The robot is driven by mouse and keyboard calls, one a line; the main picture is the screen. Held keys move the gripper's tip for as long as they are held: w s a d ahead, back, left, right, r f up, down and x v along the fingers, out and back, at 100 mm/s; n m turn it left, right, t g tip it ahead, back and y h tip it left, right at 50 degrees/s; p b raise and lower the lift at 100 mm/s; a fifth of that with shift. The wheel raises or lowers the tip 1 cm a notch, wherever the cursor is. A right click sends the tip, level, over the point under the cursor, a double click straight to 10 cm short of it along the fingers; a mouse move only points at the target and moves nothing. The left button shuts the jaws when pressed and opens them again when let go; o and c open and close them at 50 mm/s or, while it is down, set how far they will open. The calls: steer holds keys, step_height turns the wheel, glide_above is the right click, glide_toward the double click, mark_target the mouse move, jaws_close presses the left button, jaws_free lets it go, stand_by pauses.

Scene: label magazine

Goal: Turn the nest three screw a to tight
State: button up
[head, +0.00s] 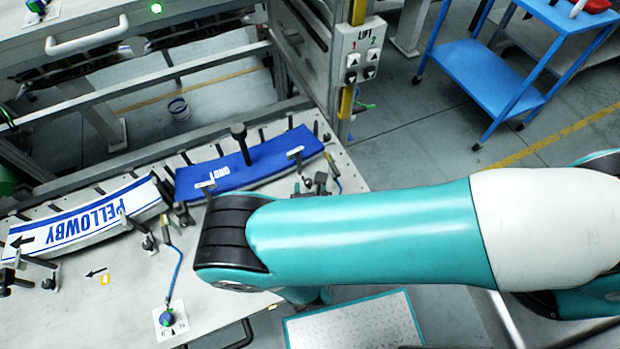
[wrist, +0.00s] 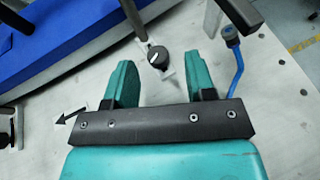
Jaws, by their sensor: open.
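In the wrist view my gripper (wrist: 156,64) is open, its two teal fingers apart with nothing held between them. A round black knob (wrist: 158,56) with a white pointer line stands on the pale plate just beyond and between the fingertips. The knob looks clear of both fingers. A small white tag lies beside it. I cannot read a name on it, so I cannot tell for sure that it is nest three screw a. In the head view my arm hides the knob and the gripper.
A blue label stack (head: 225,175) and a white "PELLOWBY" stack (head: 85,222) lie in the nests on the bench (head: 125,270). Grey posts and clamps stand around them. A blue hose (wrist: 237,70) rises right of the fingers, with a dark bar (wrist: 240,15) above.

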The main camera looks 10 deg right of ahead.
steer(key=shift+w+f, duration=0.2)
steer(key=shift+w, duration=0.3)
steer(key=c, duration=0.9)
